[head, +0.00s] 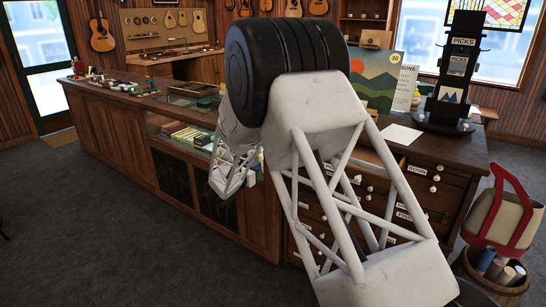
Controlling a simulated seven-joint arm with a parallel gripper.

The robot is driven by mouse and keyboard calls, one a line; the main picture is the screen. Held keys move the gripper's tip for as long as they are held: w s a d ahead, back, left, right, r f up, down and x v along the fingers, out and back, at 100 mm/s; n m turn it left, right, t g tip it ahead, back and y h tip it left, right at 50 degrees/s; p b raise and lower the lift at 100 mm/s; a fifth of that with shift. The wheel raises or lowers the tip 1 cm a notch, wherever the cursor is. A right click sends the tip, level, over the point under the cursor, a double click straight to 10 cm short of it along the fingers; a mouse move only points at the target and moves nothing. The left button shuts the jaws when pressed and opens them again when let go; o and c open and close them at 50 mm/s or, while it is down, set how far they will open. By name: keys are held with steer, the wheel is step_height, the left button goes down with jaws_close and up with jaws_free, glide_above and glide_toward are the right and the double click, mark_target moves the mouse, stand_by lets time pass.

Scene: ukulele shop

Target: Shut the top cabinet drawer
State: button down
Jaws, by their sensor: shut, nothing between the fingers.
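The wooden drawer cabinet (452,179) stands right of center in the head view, with labelled drawer fronts and pale round knobs. My white lattice arm crosses in front of it and hides much of its left and middle part. A lighter brown strip (376,158) shows near the cabinet's top edge behind the arm. I cannot tell whether it belongs to an open top drawer, or how far that drawer stands out. My gripper's fingers are not visible.
A long counter with a glass case (180,135) runs to the left. A black picks stand (453,75) and a landscape poster (376,80) are on the cabinet top. A basket of rolls (497,270) and a red-trimmed bag (503,215) stand at the right. Grey floor is clear at front left.

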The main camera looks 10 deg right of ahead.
steer(key=x, duration=1.4)
stand_by(0.4)
steer(key=x, duration=2.3)
steer(key=shift+f, duration=0.1)
steer(key=shift+s+a, duration=0.1)
steer(key=v, duration=1.3)
steer(key=shift+s+a, duration=0.2)
steer(key=shift+s, duration=0.05)
steer(key=shift+d, duration=0.1)
